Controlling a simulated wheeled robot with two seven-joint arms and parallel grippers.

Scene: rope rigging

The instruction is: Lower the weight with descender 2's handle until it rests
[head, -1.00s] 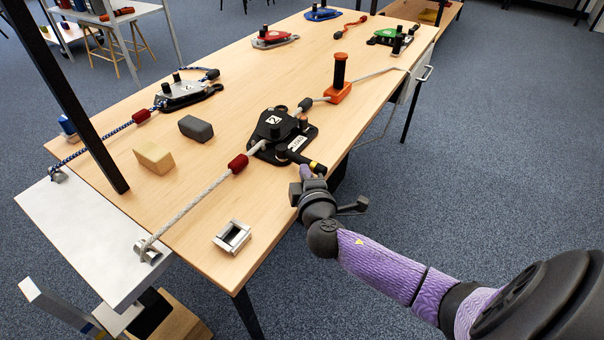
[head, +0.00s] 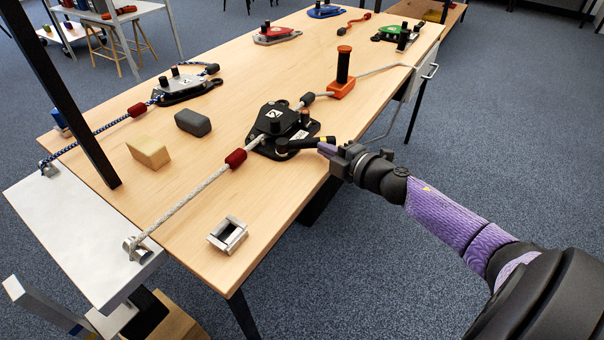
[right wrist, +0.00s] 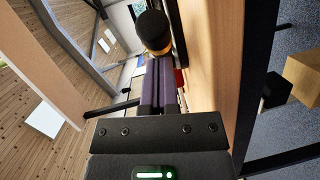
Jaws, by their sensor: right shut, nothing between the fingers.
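The black descender (head: 283,124) sits on the table with the white rope (head: 190,205) through it; its label is too small to read. Its black handle (head: 299,144) points right, toward the table's edge. My right gripper (head: 324,149) is shut and empty, its purple fingertips at the handle's outer end; I cannot tell if they touch. In the right wrist view the handle's dark rounded end (right wrist: 153,28) shows just beyond the fingers (right wrist: 161,86). The rope runs to a metal edge guide (head: 137,248). I cannot make out the weight for certain. My left gripper is not in view.
An orange base with a black post (head: 342,70) stands behind the descender. A tan block (head: 148,151), a grey block (head: 193,123) and a metal frame (head: 228,235) lie on the table. A silver descender (head: 186,87) is further back. A dark upright (head: 72,90) crosses the left.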

